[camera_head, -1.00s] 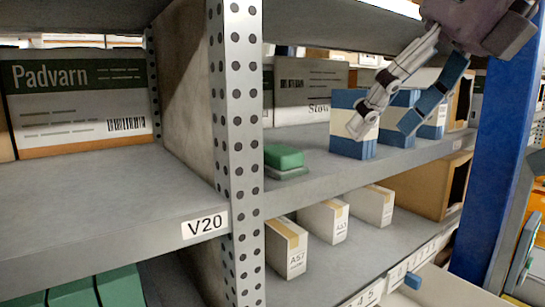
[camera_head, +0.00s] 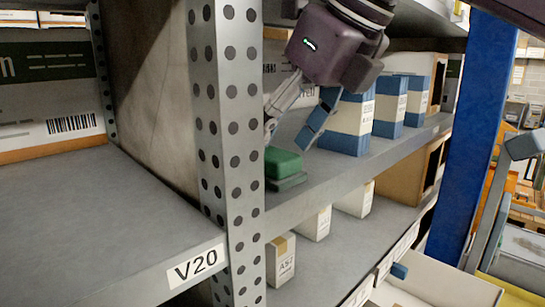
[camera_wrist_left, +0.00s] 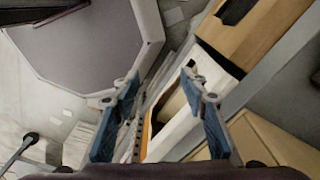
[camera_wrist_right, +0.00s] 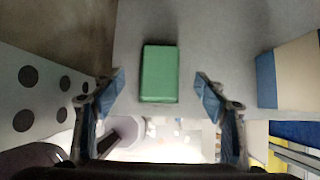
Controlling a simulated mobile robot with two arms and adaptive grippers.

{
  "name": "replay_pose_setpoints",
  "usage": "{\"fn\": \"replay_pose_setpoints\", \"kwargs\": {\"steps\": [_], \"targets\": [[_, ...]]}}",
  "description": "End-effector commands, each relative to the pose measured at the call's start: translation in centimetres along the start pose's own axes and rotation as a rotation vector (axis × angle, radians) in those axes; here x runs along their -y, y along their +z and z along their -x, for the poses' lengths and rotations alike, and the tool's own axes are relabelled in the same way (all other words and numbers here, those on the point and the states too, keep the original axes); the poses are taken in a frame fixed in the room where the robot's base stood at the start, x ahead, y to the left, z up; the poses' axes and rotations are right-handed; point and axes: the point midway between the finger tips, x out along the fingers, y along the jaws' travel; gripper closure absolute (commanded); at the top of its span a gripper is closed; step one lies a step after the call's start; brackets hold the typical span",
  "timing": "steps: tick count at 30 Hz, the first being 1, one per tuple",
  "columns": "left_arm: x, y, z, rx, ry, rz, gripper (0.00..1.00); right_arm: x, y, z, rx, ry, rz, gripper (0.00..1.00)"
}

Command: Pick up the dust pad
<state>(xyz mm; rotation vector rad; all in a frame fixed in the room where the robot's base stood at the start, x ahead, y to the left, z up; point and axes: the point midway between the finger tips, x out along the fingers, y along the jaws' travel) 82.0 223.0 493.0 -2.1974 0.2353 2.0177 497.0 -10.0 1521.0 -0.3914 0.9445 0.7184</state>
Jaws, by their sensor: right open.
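The dust pad looks like a green block (camera_head: 284,162) on a thin grey base, lying on the upper shelf just right of the perforated post. In the right wrist view the green pad (camera_wrist_right: 159,73) lies ahead, centred between the fingertips. My right gripper (camera_head: 290,128) is open and empty, just above and behind the pad in the head view, with one finger partly hidden by the post. It also shows in the right wrist view (camera_wrist_right: 160,88), a finger on each side. My left gripper (camera_wrist_left: 160,85) is open and empty in the left wrist view, away from the pad.
The perforated post (camera_head: 228,150) stands close left of the pad. Blue and white boxes (camera_head: 347,122) stand right of it on the same shelf (camera_head: 335,177). White cartons (camera_head: 281,260) stand on the shelf below. The V20 shelf (camera_head: 100,220) is bare in front.

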Motion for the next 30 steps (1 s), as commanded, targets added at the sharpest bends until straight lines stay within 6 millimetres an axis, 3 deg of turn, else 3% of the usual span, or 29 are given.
{"fn": "replay_pose_setpoints", "kwargs": {"steps": [1,6,15,27,30], "targets": [[0.0,-0.1,1.1,0.0,0.0,-0.001,0.6,0.0,0.4,-0.3,-0.004,-0.001,0.001,0.33],[0.6,-0.2,1.7,0.0,-0.006,-0.002,0.6,0.1,0.3,-2.6,-0.003,0.0,-0.001,0.33],[1.5,-0.7,1.6,-0.007,-0.018,0.002,0.6,0.1,0.3,-3.2,0.001,0.0,-0.002,0.34],[1.5,-0.7,1.6,-0.008,-0.017,0.002,0.6,0.1,0.3,-3.2,0.001,0.0,-0.002,0.79],[1.5,-0.7,1.6,-0.008,-0.017,0.002,0.6,0.1,0.3,-3.2,0.001,0.0,-0.002,0.79]]}}
